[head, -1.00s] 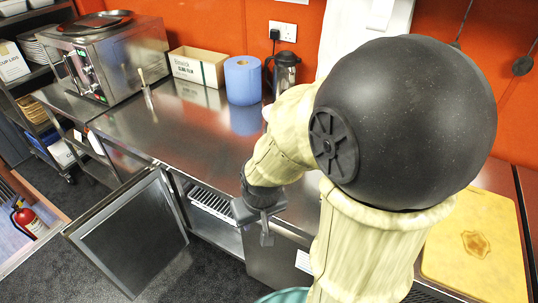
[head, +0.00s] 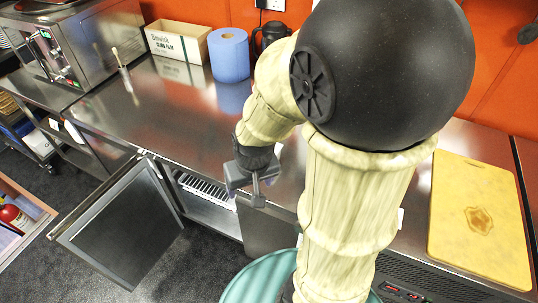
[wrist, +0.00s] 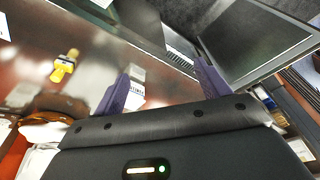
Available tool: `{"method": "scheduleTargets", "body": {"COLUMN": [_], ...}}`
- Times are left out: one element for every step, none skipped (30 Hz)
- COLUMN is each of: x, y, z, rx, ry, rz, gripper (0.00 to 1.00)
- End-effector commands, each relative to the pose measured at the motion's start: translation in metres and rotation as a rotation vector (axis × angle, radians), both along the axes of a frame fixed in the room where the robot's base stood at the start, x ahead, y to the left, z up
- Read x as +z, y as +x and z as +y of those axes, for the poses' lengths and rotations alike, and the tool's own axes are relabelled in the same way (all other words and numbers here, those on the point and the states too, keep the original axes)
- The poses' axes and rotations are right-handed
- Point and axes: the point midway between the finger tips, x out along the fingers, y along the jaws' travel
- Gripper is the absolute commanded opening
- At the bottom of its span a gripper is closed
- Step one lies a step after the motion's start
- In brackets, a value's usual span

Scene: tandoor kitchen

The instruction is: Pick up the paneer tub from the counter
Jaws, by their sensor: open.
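A small white item with dark lettering (wrist: 137,88) shows beside the left finger in the wrist view, on the steel counter (wrist: 95,45). It may be the paneer tub, but most of it is hidden and I cannot tell for sure. No tub shows in the head view, where my arm covers part of the counter (head: 180,120). My gripper (head: 254,190) hangs by the counter's front edge, above the open fridge bay. In the wrist view my gripper (wrist: 162,85) has its fingers wide apart, with nothing held between them.
An open fridge door (head: 125,228) juts out at the left. A cling film box (head: 178,41), blue roll (head: 229,56) and dark flask (head: 270,36) stand at the back. A yellow-topped item (wrist: 65,66) is on the counter. A yellow board (head: 480,220) lies at right.

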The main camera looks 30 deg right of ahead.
Motion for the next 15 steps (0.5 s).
{"method": "scheduleTargets", "body": {"x": [-0.007,-0.011,-0.017,-0.021,-0.026,-0.032,-0.037,-0.042,-0.047,-0.051,-0.054,-0.059,-0.062,-0.064,-0.067], "y": [0.000,-0.001,-0.002,-0.002,-0.003,-0.003,-0.003,-0.003,-0.003,-0.002,-0.001,0.001,0.002,0.004,0.008], "z": [-0.006,-0.011,-0.016,-0.020,-0.024,-0.029,-0.033,-0.037,-0.042,-0.045,-0.049,-0.053,-0.057,-0.061,-0.067], "rx": [-0.062,-0.109,-0.179,-0.238,-0.300,-0.392,-0.463,-0.537,-0.632,-0.704,-0.772,-0.865,-0.932,-1.000,-1.087], "ry": [0.019,0.034,0.060,0.082,0.108,0.147,0.178,0.212,0.261,0.298,0.337,0.391,0.432,0.476,0.537], "rz": [0.023,0.040,0.065,0.086,0.109,0.141,0.164,0.187,0.218,0.241,0.263,0.291,0.310,0.329,0.352], "gripper": [0.85,0.91,0.91,0.91,0.91,0.91,0.91,0.91,0.91,0.91,0.91,0.91,0.91,0.91,0.91]}}
